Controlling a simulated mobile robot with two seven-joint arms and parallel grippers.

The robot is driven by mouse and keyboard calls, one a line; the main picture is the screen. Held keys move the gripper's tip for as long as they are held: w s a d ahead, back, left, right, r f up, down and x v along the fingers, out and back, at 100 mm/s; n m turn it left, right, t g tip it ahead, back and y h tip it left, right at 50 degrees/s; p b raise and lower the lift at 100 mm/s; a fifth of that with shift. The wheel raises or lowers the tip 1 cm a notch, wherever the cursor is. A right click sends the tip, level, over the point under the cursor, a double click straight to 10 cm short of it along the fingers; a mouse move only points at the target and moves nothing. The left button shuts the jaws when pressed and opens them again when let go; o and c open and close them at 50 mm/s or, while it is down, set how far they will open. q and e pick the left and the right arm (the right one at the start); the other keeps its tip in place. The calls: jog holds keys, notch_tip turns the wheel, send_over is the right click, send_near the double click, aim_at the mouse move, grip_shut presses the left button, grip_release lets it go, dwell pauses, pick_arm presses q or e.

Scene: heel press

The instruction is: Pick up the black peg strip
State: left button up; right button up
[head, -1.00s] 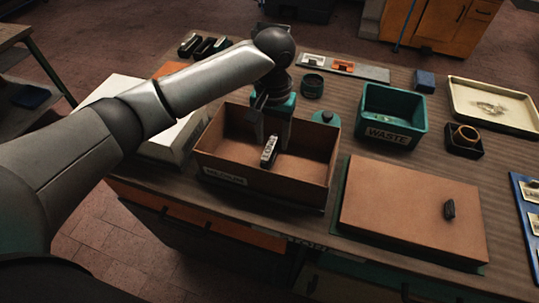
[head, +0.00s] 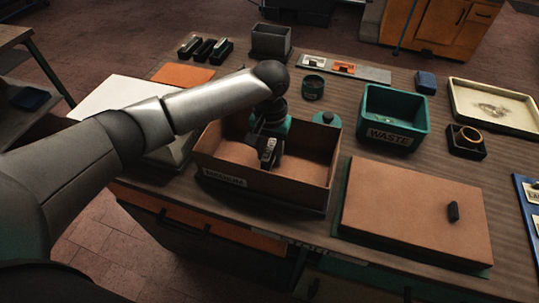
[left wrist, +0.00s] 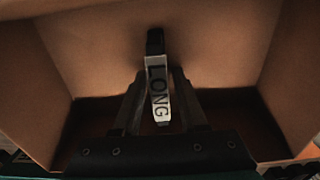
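The black peg strip (head: 268,152) has a white label and is in the open brown box (head: 225,165). The left wrist view shows its label, "LONG", and its black far end (left wrist: 155,42). My left gripper (head: 268,140) is down inside the box at the strip. In the left wrist view its two dark fingers (left wrist: 159,80) stand on either side of the strip, with a narrow gap showing on each side, so it looks open. The gripper hides part of the strip in the head view. My right gripper is not in view.
The box walls surround the gripper. A flat brown lid-like panel (head: 400,205) with a black knob (head: 453,212) is at right. A green WASTE bin (head: 395,135) stands behind it. Several small black pieces (head: 205,50) and a grey container (head: 271,42) are at the back left.

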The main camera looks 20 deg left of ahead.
pick_arm(q)
grip_shut()
jog(key=shift+r, duration=0.15)
dwell(0.4)
